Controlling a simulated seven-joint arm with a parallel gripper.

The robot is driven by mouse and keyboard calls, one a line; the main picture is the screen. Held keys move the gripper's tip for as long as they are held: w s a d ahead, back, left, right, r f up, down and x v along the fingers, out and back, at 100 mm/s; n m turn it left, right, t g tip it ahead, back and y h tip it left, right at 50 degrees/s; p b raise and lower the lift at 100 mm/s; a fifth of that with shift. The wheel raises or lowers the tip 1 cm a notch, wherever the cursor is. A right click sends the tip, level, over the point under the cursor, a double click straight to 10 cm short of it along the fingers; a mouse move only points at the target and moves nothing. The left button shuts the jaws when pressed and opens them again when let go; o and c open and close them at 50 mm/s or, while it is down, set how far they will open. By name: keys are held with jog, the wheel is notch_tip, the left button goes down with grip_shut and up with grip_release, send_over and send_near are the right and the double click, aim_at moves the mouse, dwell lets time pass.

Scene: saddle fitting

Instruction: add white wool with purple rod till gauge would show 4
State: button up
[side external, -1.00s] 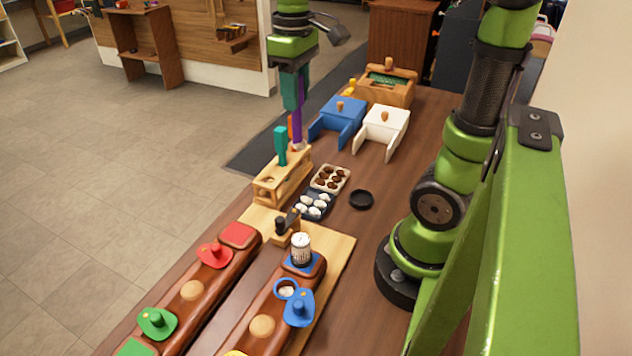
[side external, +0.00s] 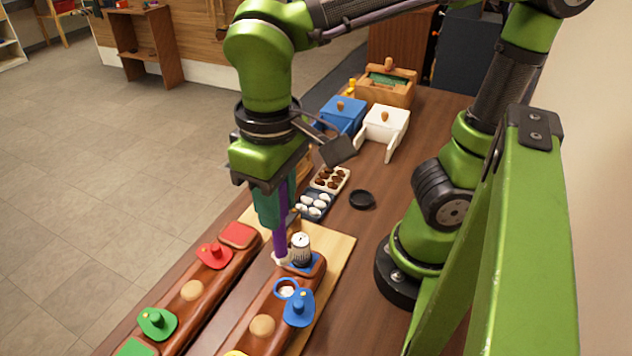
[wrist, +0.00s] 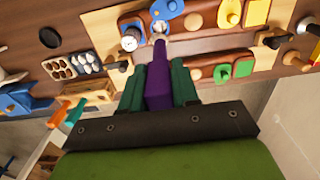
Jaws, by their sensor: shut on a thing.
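My gripper (side external: 270,205) is shut on the purple rod (side external: 280,232), which points down. The rod also shows in the wrist view (wrist: 158,80). A small whitish tuft (side external: 282,258), apparently white wool, is at the rod's tip, just left of the white ribbed gauge (side external: 301,250) on its blue pad. The gauge shows in the wrist view (wrist: 130,41). A blue ring opening (side external: 287,287) with white inside lies in front of the gauge in the saddle. A dark tray (side external: 314,205) holds several white wool tufts. I cannot tell whether the tip touches anything.
A pale tray (side external: 330,178) holds brown tufts. A black round dish (side external: 361,199) sits to its right. A blue knobbed cap (side external: 299,307) stands by the ring. Another saddle (side external: 195,285) with red and green caps is left. The wooden tool rack (wrist: 85,90) holds tools. Blue and white boxes (side external: 384,122) stand behind.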

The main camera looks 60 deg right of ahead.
aim_at(282, 251)
jog(key=shift+f, duration=5.25)
jog(key=shift+r, duration=4.05)
